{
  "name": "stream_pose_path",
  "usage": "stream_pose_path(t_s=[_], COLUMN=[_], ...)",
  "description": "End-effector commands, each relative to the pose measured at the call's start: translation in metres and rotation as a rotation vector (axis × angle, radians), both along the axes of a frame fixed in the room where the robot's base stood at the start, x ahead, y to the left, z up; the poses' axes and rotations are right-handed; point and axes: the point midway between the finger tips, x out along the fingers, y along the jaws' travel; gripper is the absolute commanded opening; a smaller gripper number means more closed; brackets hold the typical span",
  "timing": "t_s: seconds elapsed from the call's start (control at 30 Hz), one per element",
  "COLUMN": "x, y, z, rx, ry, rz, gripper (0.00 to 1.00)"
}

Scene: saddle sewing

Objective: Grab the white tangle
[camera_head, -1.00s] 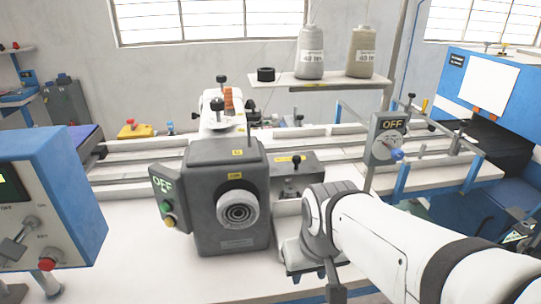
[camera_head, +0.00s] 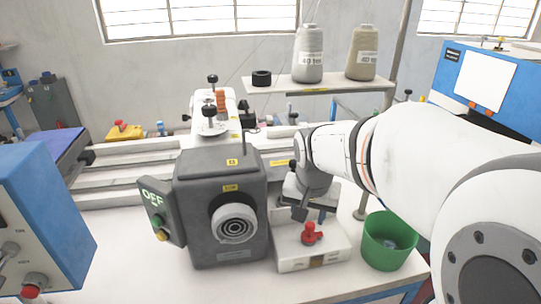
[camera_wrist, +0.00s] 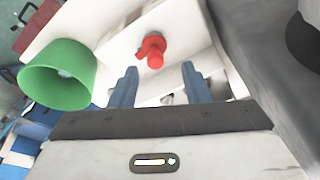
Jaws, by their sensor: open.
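I cannot clearly make out a white tangle in either view. A green bin (camera_head: 377,246) stands at the right front of the white table, with a small pale, bluish-grey thing (camera_head: 390,243) inside that is too small to identify. The bin also shows at the left of the wrist view (camera_wrist: 80,95). My gripper (camera_head: 311,214) is open and points down, just behind and above a white block (camera_head: 290,262) with a red knob (camera_head: 309,234). In the wrist view, my two blue-grey fingers (camera_wrist: 159,70) are apart, with nothing visible gripped between them; the red knob shows beyond them.
A dark grey machine (camera_head: 208,190) with an OFF panel (camera_head: 157,205) stands directly left of my gripper. Thread cones (camera_head: 309,55) sit on a shelf (camera_head: 345,86) behind. A blue control box (camera_head: 45,220) is at the left. The table's front right edge is near the bin.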

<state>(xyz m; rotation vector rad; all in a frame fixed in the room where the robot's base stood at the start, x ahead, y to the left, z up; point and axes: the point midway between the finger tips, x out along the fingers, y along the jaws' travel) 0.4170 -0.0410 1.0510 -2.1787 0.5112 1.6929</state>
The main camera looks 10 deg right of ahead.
Motion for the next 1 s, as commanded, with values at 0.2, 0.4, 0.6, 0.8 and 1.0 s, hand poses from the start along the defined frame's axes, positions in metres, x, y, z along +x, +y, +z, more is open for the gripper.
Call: stream_pose_path(t_s=[0.2, 0.4, 0.6, 0.8, 1.0], x=[0.092, 0.134, 0.147, 0.153, 0.164], y=[-0.038, -0.059, -0.067, -0.071, -0.079], z=[-0.006, -0.018, -0.033, -0.052, -0.077], rx=[0.034, 0.056, 0.061, 0.062, 0.063], ry=[-0.037, -0.069, -0.076, -0.076, -0.074], rz=[-0.378, -0.575, -0.625, -0.623, -0.622], gripper=[0.43, 0.43, 0.43, 0.43, 0.43])
